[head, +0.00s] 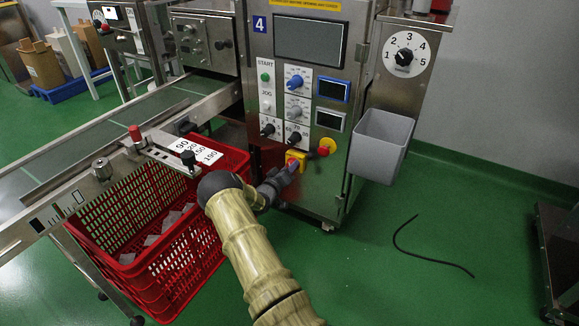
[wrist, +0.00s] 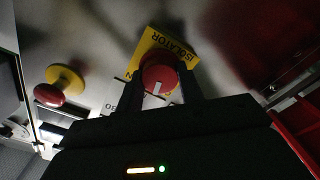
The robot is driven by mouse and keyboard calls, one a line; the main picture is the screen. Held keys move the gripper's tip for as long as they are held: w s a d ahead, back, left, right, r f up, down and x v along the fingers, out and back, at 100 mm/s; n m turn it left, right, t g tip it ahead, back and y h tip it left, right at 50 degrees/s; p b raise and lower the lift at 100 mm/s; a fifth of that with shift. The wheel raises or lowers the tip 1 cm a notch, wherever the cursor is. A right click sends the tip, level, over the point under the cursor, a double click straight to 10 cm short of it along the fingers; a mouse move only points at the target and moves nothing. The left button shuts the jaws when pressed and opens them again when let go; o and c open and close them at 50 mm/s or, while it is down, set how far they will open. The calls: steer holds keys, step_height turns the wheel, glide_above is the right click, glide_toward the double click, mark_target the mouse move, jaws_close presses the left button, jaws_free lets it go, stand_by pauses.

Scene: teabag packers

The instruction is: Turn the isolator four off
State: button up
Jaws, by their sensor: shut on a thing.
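The number four machine (head: 312,95) carries a blue 4 sign (head: 259,24). Its isolator is a red round knob (wrist: 158,72) with a white mark, on a yellow plate (wrist: 172,45) lettered ISOLATOR, which reads upside down in the wrist view. The yellow plate also shows low on the machine's front in the head view (head: 296,156). My gripper (head: 288,168) is at the isolator, with its two dark fingers (wrist: 159,92) on either side of the red knob, shut on it. The knob's white mark points towards my gripper's body in the wrist view. The ON/OFF lettering is mostly hidden.
A red mushroom button on yellow (head: 327,146) sits close beside the isolator; it also shows in the wrist view (wrist: 50,94). A grey bin (head: 381,145) hangs right of the panel. A red crate (head: 150,262) stands left of my arm. A black cable (head: 432,258) lies on the green floor.

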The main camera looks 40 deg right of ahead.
steer(key=n, duration=0.6)
steer(key=shift+f, duration=0.15)
steer(key=shift+n, duration=0.3)
steer(key=o, duration=1)
steer(key=p+v, duration=0.6)
steer(key=v, duration=1.1)
steer(key=shift+a, duration=0.2)
